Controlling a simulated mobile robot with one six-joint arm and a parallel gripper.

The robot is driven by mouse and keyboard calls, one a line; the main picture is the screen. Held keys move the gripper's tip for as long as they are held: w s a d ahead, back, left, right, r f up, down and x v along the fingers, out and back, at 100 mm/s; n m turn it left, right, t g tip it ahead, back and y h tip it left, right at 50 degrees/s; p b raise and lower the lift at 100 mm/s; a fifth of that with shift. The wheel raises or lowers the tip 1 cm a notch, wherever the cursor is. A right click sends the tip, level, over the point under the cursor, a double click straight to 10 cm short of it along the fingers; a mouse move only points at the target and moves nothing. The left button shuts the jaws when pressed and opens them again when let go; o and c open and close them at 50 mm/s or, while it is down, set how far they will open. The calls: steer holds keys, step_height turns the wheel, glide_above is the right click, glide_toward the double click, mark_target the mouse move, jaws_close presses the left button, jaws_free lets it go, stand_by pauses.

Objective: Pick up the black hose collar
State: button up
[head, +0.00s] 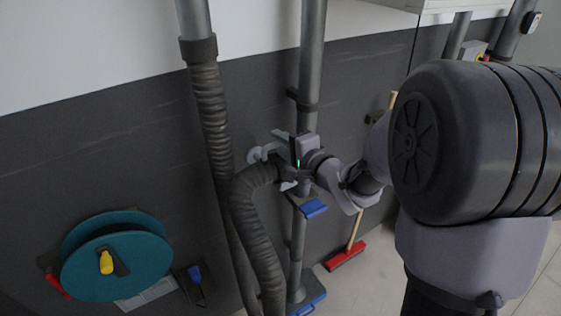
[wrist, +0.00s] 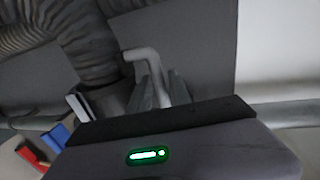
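The ribbed dark hose (head: 255,215) bends up to a dark end piece (head: 286,167) beside my gripper in the head view; this looks like the black hose collar, but my wrist partly covers it. In the wrist view the dark hose end (wrist: 88,40) lies left of my gripper (wrist: 162,82). My gripper's two grey fingers stand apart with nothing dark between them. A pale grey hook (wrist: 142,54) shows just behind and between the fingers. I cannot tell whether they touch it.
A vertical grey pipe (head: 311,60) stands behind my gripper. A second pipe with a dark sleeve (head: 198,50) feeds the hose. A teal reel (head: 118,262) hangs at lower left. A red broom (head: 345,256) leans by the wall. A blue part (head: 313,208) sits below my gripper.

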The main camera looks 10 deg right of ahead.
steer(key=shift+s, duration=0.1)
jaws_close()
stand_by(1.2)
